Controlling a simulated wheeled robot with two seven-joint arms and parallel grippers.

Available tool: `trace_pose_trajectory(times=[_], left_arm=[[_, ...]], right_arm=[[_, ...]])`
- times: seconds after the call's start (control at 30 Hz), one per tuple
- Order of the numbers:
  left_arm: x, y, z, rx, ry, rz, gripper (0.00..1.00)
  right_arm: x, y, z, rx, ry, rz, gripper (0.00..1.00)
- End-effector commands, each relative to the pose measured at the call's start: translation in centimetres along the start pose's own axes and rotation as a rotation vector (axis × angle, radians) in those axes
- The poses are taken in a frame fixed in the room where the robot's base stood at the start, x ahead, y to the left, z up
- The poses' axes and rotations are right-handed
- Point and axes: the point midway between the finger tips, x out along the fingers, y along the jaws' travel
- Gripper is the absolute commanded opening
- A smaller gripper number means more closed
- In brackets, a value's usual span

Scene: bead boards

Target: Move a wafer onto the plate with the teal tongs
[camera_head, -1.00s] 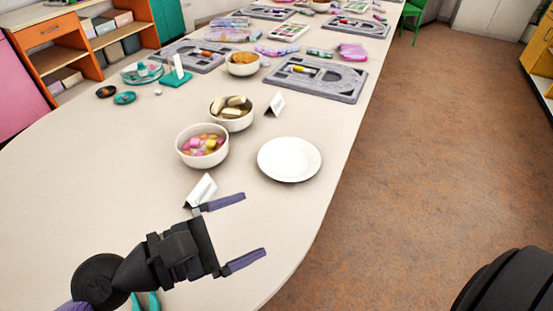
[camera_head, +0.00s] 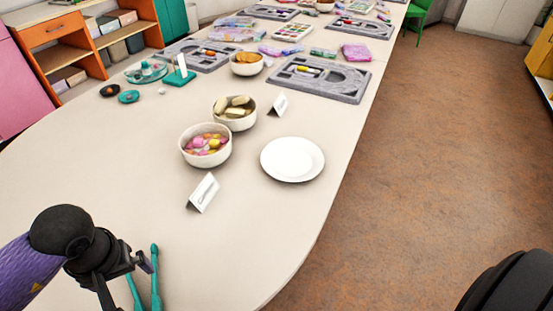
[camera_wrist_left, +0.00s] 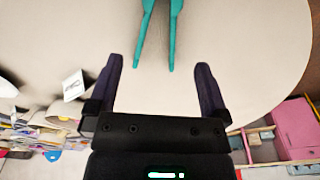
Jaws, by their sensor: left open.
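Teal tongs (camera_head: 155,282) lie on the table at its near edge, partly cut off by the bottom of the head view. Their two arms also show in the left wrist view (camera_wrist_left: 173,40), ahead of the fingers. My left gripper (camera_head: 126,276) is beside the tongs, pointing down, open and empty; its two fingers show apart in the left wrist view (camera_wrist_left: 159,68). Pale oblong pieces, seemingly the wafers (camera_head: 238,101), lie in a white bowl (camera_head: 235,124). The white plate (camera_head: 292,160) is empty, to the right of the bowls. My right gripper is not in view.
A bowl of pink and yellow sweets (camera_head: 206,145) stands nearest, with a folded card (camera_head: 203,193) in front. Another card (camera_head: 278,104) stands by the wafer bowl. A bowl of orange pieces (camera_head: 247,63) and grey boards (camera_head: 322,79) are farther back.

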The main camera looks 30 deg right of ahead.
Motion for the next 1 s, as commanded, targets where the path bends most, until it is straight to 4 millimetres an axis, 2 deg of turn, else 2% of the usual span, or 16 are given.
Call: trace_pose_trajectory(times=[0.27, 0.6, 0.7, 1.0], left_arm=[[2.5, 0.0, 0.1, -0.002, -0.004, 0.001, 1.00], [7.8, 0.1, 0.1, -0.001, -0.005, 0.002, 1.00], [8.8, 0.1, 0.1, -0.001, -0.004, 0.003, 1.00], [8.9, 0.1, 0.0, -0.002, 0.000, 0.003, 1.00]], right_arm=[[1.7, -0.3, 1.1, -0.001, -0.027, -0.004, 0.59], [5.8, -0.9, 2.3, 0.005, -0.082, -0.011, 0.59], [6.7, -1.2, 2.2, 0.008, -0.088, -0.015, 0.59], [6.9, -1.2, 1.5, 0.012, -0.083, -0.015, 0.59]])
